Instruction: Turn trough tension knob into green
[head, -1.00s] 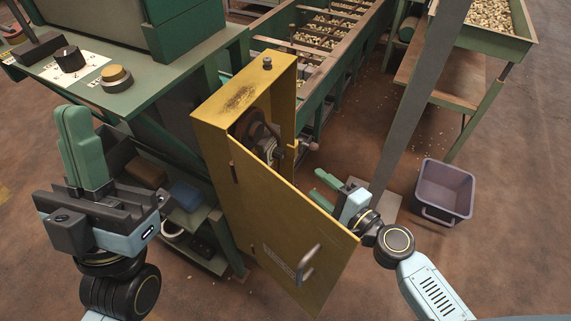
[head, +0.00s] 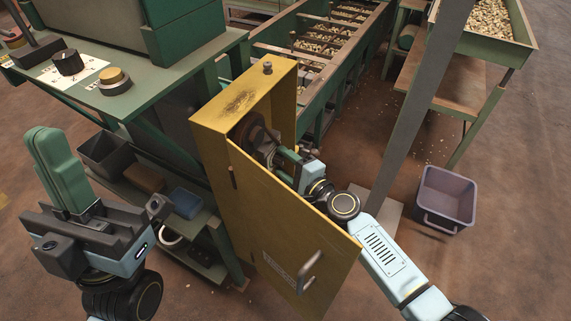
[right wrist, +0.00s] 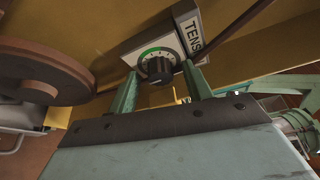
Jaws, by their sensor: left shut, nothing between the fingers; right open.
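The tension knob (right wrist: 157,69) is black and round, on a dial plate with a green arc, beside a label (right wrist: 190,34) whose visible letters read "TENS". My right gripper (right wrist: 160,84) is open, with its green fingers on either side of the knob in the right wrist view; I cannot tell whether they touch it. In the head view the right gripper (head: 284,160) reaches into the open yellow cabinet (head: 212,150), behind its door (head: 285,230), and the knob is hidden there. My left gripper (head: 60,170) is shut and empty at the left, away from the cabinet.
A brown wheel (right wrist: 45,72) sits left of the knob inside the cabinet, and a dark rod passes close to the dial. A control table (head: 130,90) stands at the left. A purple bin (head: 445,200) is on the floor at right.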

